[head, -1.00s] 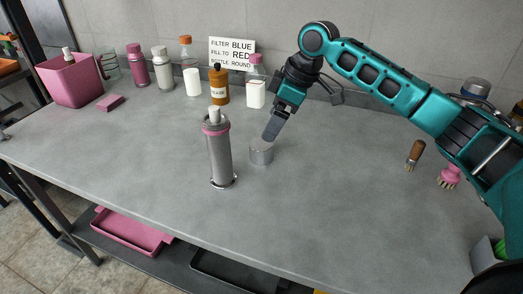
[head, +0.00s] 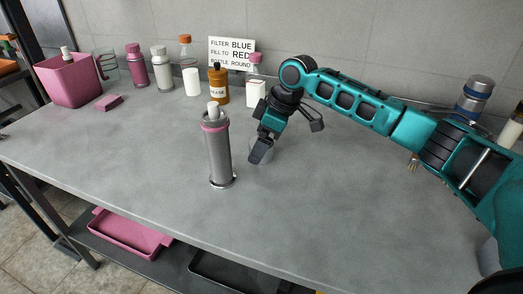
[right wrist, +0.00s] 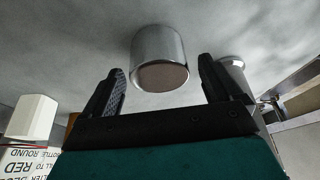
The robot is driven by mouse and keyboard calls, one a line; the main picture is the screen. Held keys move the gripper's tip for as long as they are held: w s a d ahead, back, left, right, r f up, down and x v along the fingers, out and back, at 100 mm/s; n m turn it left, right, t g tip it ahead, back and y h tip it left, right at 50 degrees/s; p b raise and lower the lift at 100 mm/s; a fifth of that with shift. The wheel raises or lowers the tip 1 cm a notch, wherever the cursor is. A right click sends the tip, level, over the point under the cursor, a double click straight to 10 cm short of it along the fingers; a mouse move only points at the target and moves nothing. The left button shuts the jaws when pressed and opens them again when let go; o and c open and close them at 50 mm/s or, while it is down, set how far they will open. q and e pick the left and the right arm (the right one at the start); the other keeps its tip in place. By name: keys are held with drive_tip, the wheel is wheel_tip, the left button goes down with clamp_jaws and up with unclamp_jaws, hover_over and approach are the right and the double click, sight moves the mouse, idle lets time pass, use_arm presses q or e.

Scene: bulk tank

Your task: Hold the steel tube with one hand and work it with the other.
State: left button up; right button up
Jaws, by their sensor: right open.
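The steel tube (head: 219,157) stands upright on the bench in the head view, with a pink ring near its top and a white piece on top. Part of a metal cylinder that looks like this tube shows behind a finger in the right wrist view (right wrist: 236,68). A short steel cup or cap (right wrist: 160,57) stands right of the tube; in the head view my right gripper mostly hides it. My right gripper (head: 259,152) is open and low over the cap. In the right wrist view its fingers point to either side of the cap, without clear contact. My left gripper is not in view.
A pink bin (head: 69,82), pink block (head: 109,103), several bottles and a sign (head: 232,52) line the back of the bench. An amber bottle (head: 219,86) stands behind the tube. Pink and black trays lie on the shelf below. The bench front is clear.

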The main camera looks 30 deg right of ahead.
drive_tip(key=shift+w+a+f, duration=0.1)
drive_tip(key=shift+f, duration=0.25)
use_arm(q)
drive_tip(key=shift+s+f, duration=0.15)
use_arm(e)
drive_tip(key=shift+c, duration=0.2)
drive_tip(key=c, duration=1)
wheel_tip(320, 180, up, 10)
drive_tip(key=shift+f+p, duration=0.25)
drive_tip(key=shift+p, duration=0.95)
wheel_tip(320, 180, up, 9)
drive_tip(key=shift+r+p, duration=0.15)
drive_tip(key=shift+p, duration=0.75)
drive_tip(key=shift+r, duration=0.6)
drive_tip(key=shift+c, duration=0.2)
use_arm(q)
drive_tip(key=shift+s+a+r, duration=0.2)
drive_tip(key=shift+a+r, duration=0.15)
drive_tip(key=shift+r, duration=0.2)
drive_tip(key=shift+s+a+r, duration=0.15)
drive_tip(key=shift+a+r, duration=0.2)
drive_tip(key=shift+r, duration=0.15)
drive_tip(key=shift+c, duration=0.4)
